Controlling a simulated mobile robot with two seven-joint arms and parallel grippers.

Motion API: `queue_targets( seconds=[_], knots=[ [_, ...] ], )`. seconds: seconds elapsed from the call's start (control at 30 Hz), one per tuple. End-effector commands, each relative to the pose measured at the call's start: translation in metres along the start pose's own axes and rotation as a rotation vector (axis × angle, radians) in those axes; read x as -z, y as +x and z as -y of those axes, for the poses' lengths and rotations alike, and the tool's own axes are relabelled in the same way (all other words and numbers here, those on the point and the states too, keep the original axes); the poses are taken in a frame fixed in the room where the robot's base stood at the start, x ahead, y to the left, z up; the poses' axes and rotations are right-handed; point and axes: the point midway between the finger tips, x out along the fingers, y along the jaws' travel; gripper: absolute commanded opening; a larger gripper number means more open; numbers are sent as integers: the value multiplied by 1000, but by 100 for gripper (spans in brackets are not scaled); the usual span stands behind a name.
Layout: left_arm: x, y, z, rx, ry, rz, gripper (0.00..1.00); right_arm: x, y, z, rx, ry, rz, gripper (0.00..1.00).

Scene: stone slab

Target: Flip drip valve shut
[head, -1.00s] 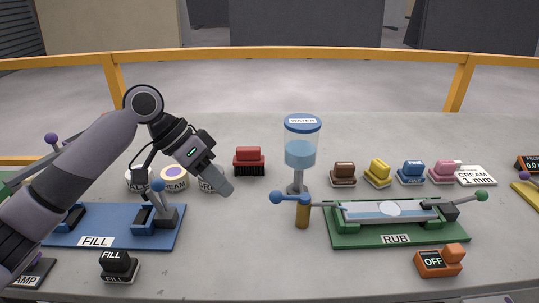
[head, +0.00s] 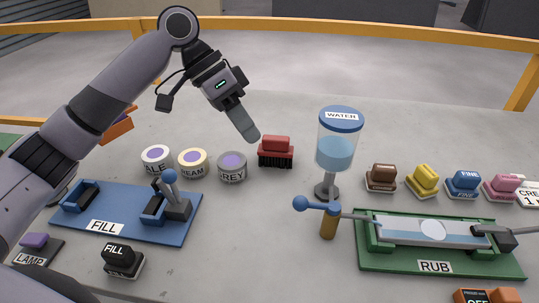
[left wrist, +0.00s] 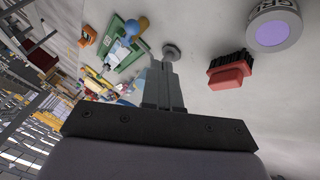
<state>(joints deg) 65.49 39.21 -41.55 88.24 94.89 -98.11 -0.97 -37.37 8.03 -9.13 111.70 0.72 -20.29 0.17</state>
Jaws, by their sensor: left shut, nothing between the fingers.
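The water dispenser (head: 335,155) is a clear blue-capped cylinder on a grey stand, right of centre in the head view. In front of it a lever with a blue ball (head: 301,203) sits at a gold post (head: 328,226). The lever lies roughly level, its ball to the left and its thin rod over the green RUB board (head: 380,262). My left gripper (head: 252,137) is shut and empty, raised up and left of the dispenser, apart from the lever. In the left wrist view the blue ball (left wrist: 131,28) shows beyond the shut fingers (left wrist: 162,85). My right gripper is not in view.
A red brush (head: 276,150) and several round tins, one grey (head: 232,168), stand near my left gripper. The blue FILL board (head: 130,225) is at left. Coloured blocks, one yellow (head: 423,180), line the right. Bare slab lies between the boards.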

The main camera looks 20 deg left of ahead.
Motion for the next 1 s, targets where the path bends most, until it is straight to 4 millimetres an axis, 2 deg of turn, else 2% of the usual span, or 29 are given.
queue_targets(
  seconds=[0.47, 0.7, 1.0],
  knots=[
    [-1, 95, -1, -3, 1, 3, 0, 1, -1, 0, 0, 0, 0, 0],
    [-3, 111, -27, -1, 3, 2, 0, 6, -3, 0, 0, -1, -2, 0],
    [-4, 116, -33, 0, 1, 1, 0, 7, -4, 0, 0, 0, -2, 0]
  ],
)
